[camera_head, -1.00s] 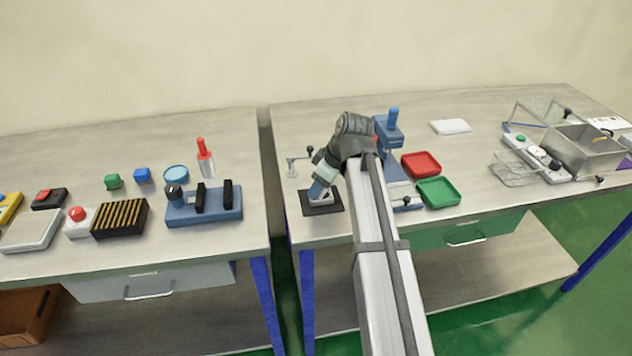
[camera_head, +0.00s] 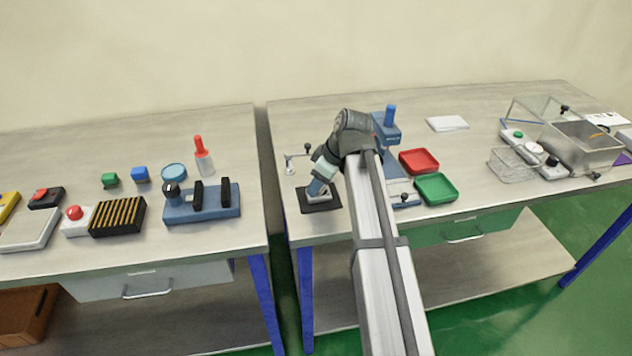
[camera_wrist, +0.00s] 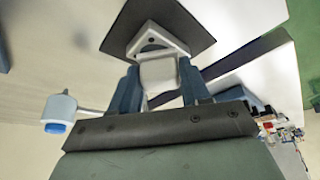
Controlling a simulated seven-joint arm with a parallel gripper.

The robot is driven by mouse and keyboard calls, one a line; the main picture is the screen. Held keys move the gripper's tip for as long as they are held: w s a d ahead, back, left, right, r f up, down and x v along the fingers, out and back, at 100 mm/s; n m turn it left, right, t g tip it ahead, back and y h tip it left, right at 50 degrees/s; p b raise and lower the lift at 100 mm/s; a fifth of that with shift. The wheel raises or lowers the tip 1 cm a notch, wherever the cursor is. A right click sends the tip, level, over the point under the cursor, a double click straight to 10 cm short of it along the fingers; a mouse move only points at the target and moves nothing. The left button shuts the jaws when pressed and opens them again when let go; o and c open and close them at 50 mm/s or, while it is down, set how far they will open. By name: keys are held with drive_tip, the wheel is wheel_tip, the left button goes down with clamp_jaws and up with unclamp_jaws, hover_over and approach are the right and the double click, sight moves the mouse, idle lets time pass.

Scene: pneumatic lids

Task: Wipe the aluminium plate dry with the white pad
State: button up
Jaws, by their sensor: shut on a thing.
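My gripper (camera_wrist: 160,92) points down with its blue fingers shut on a white block, which I take to be the white pad (camera_wrist: 158,73). A white, roughly triangular part shows at its far end. The pad is at a dark grey square (camera_wrist: 188,22), the only plate-like piece under it; its metal cannot be told by colour. In the head view the dark square (camera_head: 332,206) lies near the front left of the right table, with my gripper (camera_head: 317,188) over it. Whether the pad touches the surface cannot be told, and the fingers hide part of it.
A small stand with a dark knob (camera_head: 308,147) is close behind my gripper. A blue press (camera_head: 388,127), a red tray (camera_head: 418,161) and a green tray (camera_head: 436,188) stand to the right. A white slab (camera_head: 447,123) lies farther back. A gap separates the left table.

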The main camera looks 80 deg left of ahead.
drive_tip(key=shift+w, duration=0.55)
drive_tip(key=shift+s, duration=1.45)
drive_tip(key=shift+w, duration=1.4)
drive_tip(key=shift+s, duration=1.4)
drive_tip(key=shift+r, duration=4.05)
